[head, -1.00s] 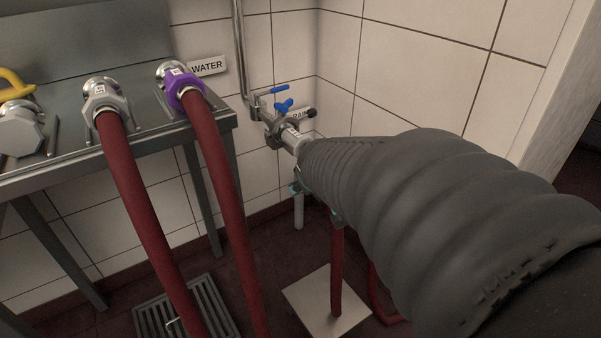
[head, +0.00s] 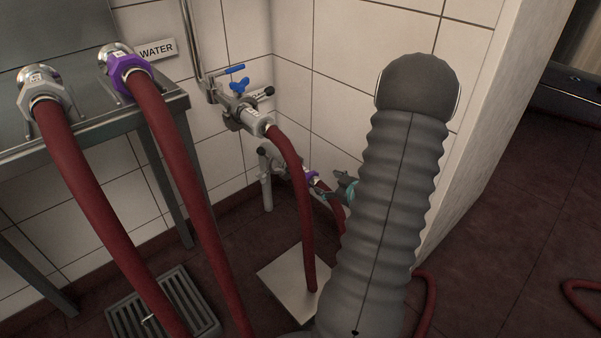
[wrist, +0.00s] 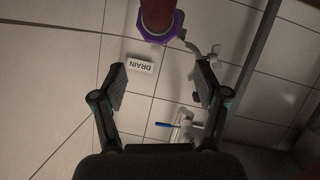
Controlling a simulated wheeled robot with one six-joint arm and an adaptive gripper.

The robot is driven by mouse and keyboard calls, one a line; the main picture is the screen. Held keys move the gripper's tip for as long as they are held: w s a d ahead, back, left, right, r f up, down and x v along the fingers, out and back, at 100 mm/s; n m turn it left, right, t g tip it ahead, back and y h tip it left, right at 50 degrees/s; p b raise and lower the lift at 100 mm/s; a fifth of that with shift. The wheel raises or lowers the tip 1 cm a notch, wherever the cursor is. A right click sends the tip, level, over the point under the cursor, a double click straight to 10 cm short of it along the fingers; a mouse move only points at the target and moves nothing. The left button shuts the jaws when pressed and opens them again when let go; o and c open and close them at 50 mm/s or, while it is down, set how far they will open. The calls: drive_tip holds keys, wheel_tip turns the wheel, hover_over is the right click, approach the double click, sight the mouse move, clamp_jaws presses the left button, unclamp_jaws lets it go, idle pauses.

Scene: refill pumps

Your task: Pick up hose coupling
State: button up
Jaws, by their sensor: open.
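Several hose couplings are in view, and I cannot tell which one the task means. In the head view, a purple coupling (head: 310,179) with a red hose is at the low pipe by the wall. Others are the grey coupling (head: 43,92) and purple coupling (head: 124,67) at the bench, and a pale coupling (head: 258,123) on the upper valve. My gripper (head: 341,191) is close to the low purple coupling, partly hidden by my arm. In the wrist view, my gripper (wrist: 163,80) is open and empty; a purple coupling (wrist: 161,27) shows beyond its fingertips.
A metal bench (head: 110,131) stands at the left under a WATER sign (head: 156,50). Red hoses (head: 303,220) hang to the floor beside a pale plate (head: 284,284). A floor grate (head: 172,303) lies at the front.

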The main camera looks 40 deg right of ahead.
sight(311, 177)
drive_tip(key=x, duration=0.7)
drive_tip(key=shift+w+f, duration=0.3)
drive_tip(key=shift+w, duration=0.05)
drive_tip(key=shift+x, duration=2.9)
